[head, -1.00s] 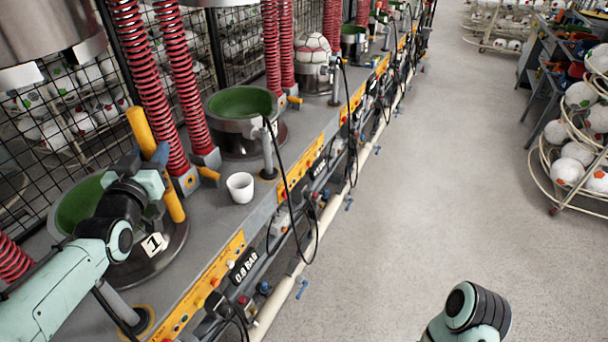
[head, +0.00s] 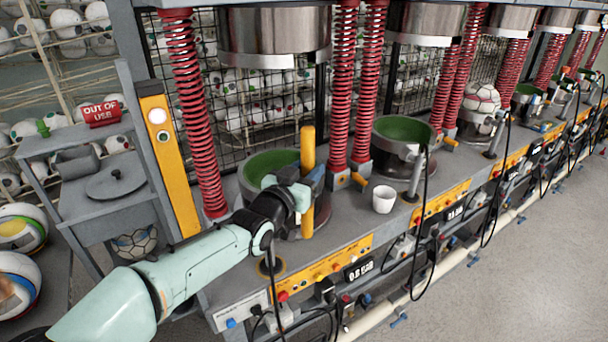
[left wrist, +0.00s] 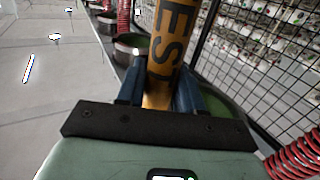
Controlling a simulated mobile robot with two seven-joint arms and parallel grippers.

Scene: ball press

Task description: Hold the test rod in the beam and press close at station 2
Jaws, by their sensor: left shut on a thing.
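My left gripper (head: 313,183) is shut on the yellow test rod (head: 308,149), which stands nearly upright. In the head view both are in front of the nearest press's green-lined bowl (head: 259,166). In the left wrist view the rod (left wrist: 165,45) rises between the blue fingers (left wrist: 160,95) and shows dark letters. A second green-lined bowl (head: 404,129) stands farther along the bench. A yellow control strip (head: 322,265) runs below the nearest press and another strip (head: 440,203) below the second. My right gripper is out of view.
A white cup (head: 383,199) stands on the bench between the two presses. Red springs (head: 194,115) and raised steel press heads (head: 274,35) flank and overhang the bowls. Black cables hang along the bench front. The floor (head: 520,270) at right is clear.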

